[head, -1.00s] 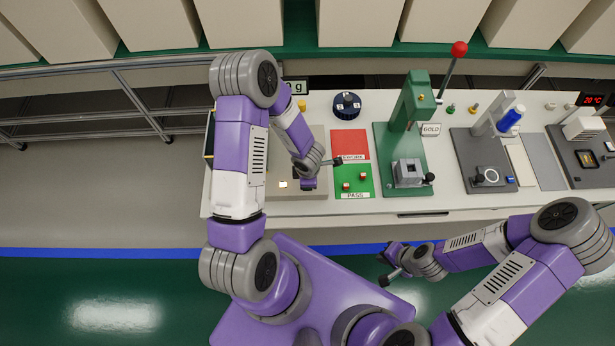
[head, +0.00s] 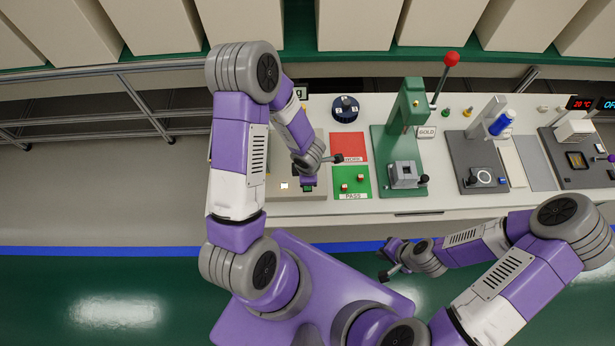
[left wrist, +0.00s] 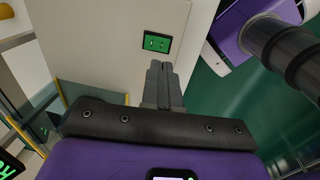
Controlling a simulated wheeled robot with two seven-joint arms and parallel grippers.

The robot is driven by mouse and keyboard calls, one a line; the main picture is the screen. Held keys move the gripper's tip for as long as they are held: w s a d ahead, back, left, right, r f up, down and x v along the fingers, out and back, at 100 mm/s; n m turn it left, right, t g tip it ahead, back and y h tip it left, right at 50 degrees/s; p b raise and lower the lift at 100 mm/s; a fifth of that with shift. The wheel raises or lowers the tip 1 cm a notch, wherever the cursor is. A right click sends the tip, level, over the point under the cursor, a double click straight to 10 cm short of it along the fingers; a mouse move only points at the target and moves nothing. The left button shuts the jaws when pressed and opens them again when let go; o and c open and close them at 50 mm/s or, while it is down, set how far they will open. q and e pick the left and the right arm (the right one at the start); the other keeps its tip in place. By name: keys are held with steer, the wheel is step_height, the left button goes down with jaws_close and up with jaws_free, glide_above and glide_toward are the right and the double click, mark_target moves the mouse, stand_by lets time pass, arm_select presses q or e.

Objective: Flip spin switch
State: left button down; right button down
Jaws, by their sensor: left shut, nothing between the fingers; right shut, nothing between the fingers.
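In the left wrist view, a small dark-framed fitting with green lit marks (left wrist: 157,43) sits on a cream panel, and it may be the spin switch. No label is readable on it. My left gripper (left wrist: 162,72) is shut and empty, its tips just below this fitting in the picture; contact cannot be told. In the head view the left hand (head: 308,182) is over the bench's left end, its fingertips hidden or too small to see. My right gripper (head: 385,275) is shut and empty, in front of the bench, away from everything on it.
The bench holds a dark blue round part (head: 345,109), a red mat (head: 349,144), a green PASS mat (head: 351,183), a green press (head: 404,115) with a red-knobbed lever and a grey station (head: 472,150). The floor in front is clear.

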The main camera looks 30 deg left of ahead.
arm_select(q)
step_height(320, 180, up, 6)
steer(key=p, duration=0.2)
steer(key=shift+s+d+r+p, duration=0.2)
steer(key=shift+s+r+p, duration=0.05)
steer(key=shift+s+p, duration=0.15)
steer(key=shift+w+a+r+p, duration=0.1)
steer(key=shift+w+a+p, duration=0.15)
steer(key=shift+w+p, duration=0.6)
steer(key=f+b, duration=0.3)
steer(key=f, duration=0.1)
steer(key=f+b, duration=0.3)
steer(key=f, duration=0.1)
steer(key=w+f+b, duration=0.1)
steer(key=f+b, duration=0.2)
steer(key=f, duration=0.2)
steer(key=shift+a, duration=0.4)
steer(key=shift+w+f+b, duration=0.15)
steer(key=shift+f+b, duration=0.2)
steer(key=shift+f, duration=0.1)
